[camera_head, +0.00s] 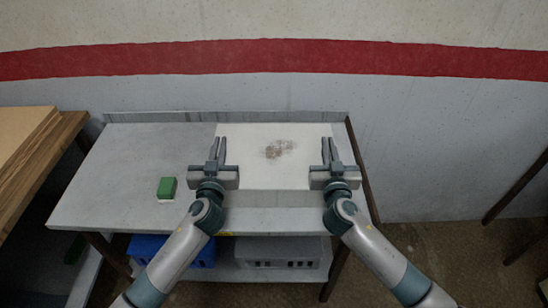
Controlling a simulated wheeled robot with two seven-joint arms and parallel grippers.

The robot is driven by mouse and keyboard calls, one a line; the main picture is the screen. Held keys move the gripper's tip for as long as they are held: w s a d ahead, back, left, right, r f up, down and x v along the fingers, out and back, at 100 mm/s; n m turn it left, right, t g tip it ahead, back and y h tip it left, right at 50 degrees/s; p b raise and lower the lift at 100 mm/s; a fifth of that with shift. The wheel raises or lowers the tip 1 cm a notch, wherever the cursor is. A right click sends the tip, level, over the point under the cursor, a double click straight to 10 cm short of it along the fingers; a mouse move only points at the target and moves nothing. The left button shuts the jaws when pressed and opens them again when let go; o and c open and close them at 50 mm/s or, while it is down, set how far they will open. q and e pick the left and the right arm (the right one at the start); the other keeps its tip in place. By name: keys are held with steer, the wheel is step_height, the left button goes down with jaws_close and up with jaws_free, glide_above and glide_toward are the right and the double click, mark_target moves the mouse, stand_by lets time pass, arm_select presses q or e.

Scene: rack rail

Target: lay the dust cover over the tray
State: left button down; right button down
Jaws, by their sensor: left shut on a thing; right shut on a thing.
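A flat white sheet (255,174), which I take for the dust cover, spans the space between my two grippers on the right half of the table. A brownish, blurred patch marks its middle; I cannot tell whether it is a stain or something showing through. My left gripper (217,150) is shut at the sheet's left edge. My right gripper (330,150) is shut at its right edge. Both point away from me, at about the same depth. I cannot make out a separate tray; whether one is under the sheet is hidden.
The grey table (125,175) has a low raised back edge. A green block (167,187) sits on it, left of my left gripper. A blue crate (150,245) and a grey crate (280,252) stand on the shelf below. A wooden-topped bench (62,135) with brown boards is at far left.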

arm_select(q)
steer(key=shift+r, duration=0.1)
arm_select(e)
steer(key=shift+r, duration=0.15)
